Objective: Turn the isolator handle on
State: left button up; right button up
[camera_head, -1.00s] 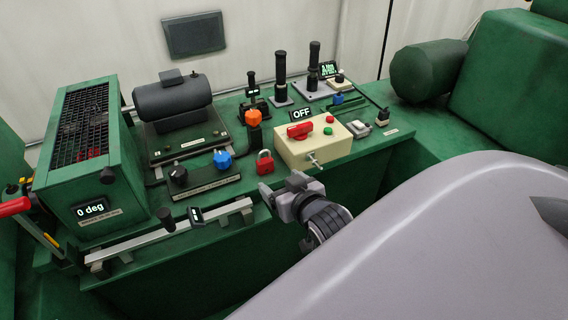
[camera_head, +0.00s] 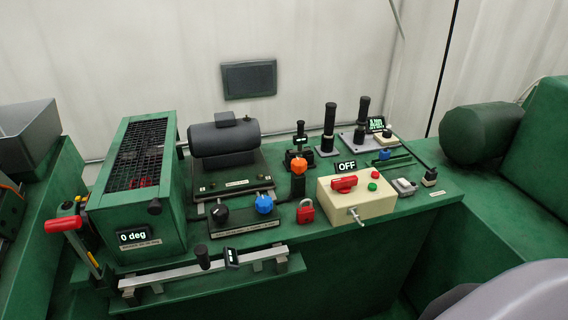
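The isolator box (camera_head: 378,202) is cream-coloured and stands on the green bench, right of centre. A red handle (camera_head: 344,184) lies roughly sideways on its top, and a small display (camera_head: 347,166) behind it reads "OFF". A red button (camera_head: 375,174) and a green button (camera_head: 372,187) sit to the right of the handle. A small metal toggle or key (camera_head: 356,214) sticks out of the front face. Neither gripper shows now; only a grey part of my own body is at the lower right.
A red padlock (camera_head: 305,211) stands just left of the box. Blue knob (camera_head: 264,204), black knob (camera_head: 220,214) and orange knob (camera_head: 298,166) are further left. A caged unit (camera_head: 127,237) reads "0 deg". A slide rail (camera_head: 190,272) runs along the front edge. Upright black levers (camera_head: 362,122) stand behind.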

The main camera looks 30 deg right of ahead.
aim_at(343, 186)
jog(key=z, duration=1.3)
jog(key=k+l+z, duration=0.15)
jog(key=z, duration=0.15)
jog(key=l, duration=0.1)
